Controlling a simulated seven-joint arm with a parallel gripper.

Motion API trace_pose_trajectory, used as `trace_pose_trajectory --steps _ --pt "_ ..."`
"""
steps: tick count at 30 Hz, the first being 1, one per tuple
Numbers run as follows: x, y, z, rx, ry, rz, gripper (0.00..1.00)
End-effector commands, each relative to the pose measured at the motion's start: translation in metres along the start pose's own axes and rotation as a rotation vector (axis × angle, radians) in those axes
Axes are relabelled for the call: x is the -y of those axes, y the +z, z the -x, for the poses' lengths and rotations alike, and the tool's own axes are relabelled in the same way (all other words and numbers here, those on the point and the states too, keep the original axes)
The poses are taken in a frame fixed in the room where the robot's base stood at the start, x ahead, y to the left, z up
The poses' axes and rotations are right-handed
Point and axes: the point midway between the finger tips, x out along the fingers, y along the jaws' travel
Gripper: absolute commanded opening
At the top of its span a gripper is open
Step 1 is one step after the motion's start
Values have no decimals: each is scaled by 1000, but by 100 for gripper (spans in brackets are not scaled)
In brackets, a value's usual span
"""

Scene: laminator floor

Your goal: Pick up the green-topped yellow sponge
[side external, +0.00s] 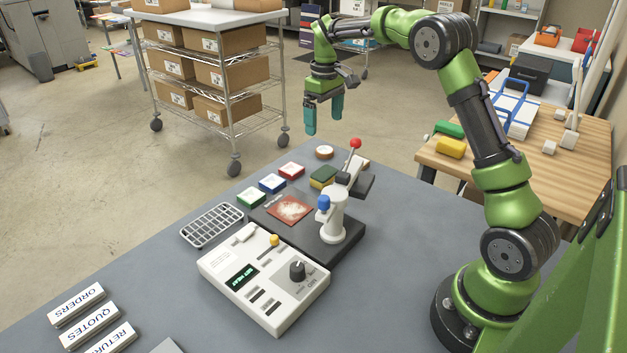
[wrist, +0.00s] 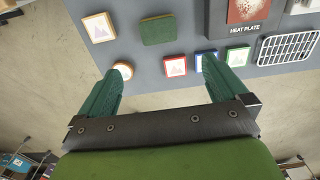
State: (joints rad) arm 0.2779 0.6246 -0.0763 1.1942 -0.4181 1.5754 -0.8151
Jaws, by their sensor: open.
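The green-topped yellow sponge (side external: 323,177) lies flat on the grey table, behind the white post of the press in the side external view. In the wrist view its green top (wrist: 158,29) shows near the top edge, ahead of the fingers. My gripper (side external: 323,116) hangs above and beyond the table's far edge with its teal fingers pointing down. In the wrist view the fingers of my gripper (wrist: 166,70) are spread wide with nothing between them. The gripper is apart from the sponge.
Red (side external: 291,171), blue (side external: 272,184) and green (side external: 251,197) blocks lie left of the sponge. A wire rack (side external: 212,225) and control box (side external: 263,278) are nearby.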

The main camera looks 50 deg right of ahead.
Motion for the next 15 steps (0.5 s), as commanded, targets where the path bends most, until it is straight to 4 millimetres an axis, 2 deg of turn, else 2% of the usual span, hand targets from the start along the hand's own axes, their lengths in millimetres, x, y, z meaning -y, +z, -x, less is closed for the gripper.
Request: trace_pose_trajectory --steps 5,15 --pt "-2 0 -25 10 -2 4 100" --pt "-2 1 -97 8 -1 2 100"
